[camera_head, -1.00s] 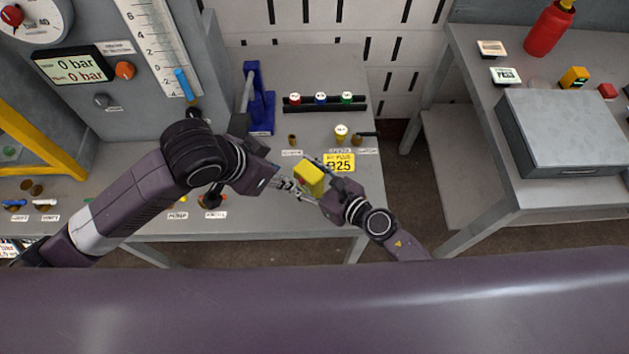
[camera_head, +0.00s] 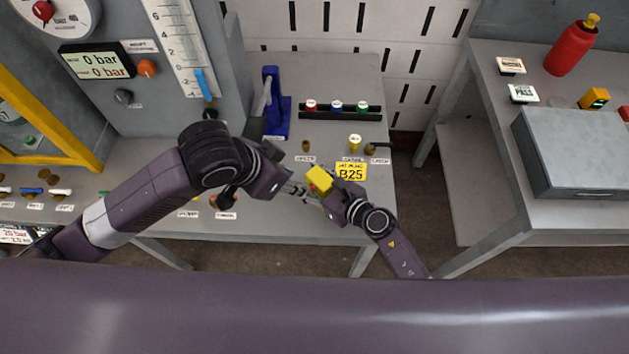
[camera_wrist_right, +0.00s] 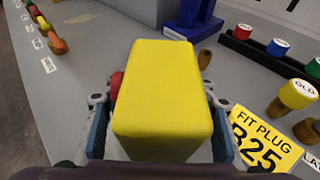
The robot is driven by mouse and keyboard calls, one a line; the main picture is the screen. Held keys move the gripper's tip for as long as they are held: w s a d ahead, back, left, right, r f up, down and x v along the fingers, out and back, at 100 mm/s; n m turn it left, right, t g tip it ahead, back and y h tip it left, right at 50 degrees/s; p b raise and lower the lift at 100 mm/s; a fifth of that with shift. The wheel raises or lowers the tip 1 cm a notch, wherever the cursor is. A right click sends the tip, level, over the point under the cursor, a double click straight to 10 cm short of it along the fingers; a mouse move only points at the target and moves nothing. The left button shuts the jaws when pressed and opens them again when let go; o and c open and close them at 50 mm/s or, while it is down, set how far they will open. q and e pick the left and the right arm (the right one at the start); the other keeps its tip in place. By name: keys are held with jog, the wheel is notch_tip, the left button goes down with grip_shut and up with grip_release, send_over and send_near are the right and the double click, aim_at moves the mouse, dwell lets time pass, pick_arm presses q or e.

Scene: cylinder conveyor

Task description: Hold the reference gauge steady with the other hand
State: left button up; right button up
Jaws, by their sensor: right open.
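A yellow block (camera_head: 320,179), the likely reference gauge, is between my two grippers above the front of the table. It fills the middle of the right wrist view (camera_wrist_right: 160,90), with a bit of red at its left side. My left gripper (camera_head: 302,191) reaches it from the left and appears shut on it; the contact is hidden in the wrist view. My right gripper (camera_head: 331,194) is open, with its fingers (camera_wrist_right: 160,130) on either side of the block.
The yellow B25 sign (camera_head: 350,172) lies just right of the block. Behind are a black rack (camera_head: 325,113) with coloured caps, a yellow-capped plug (camera_head: 355,142) and a blue stand (camera_head: 276,110). A grey box (camera_head: 575,150) stands on the right table.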

jog(key=shift+c, duration=0.6)
grip_shut()
jog(key=shift+f, duration=0.1)
jog(key=c, duration=0.8)
grip_release()
grip_shut()
pick_arm(q)
grip_shut()
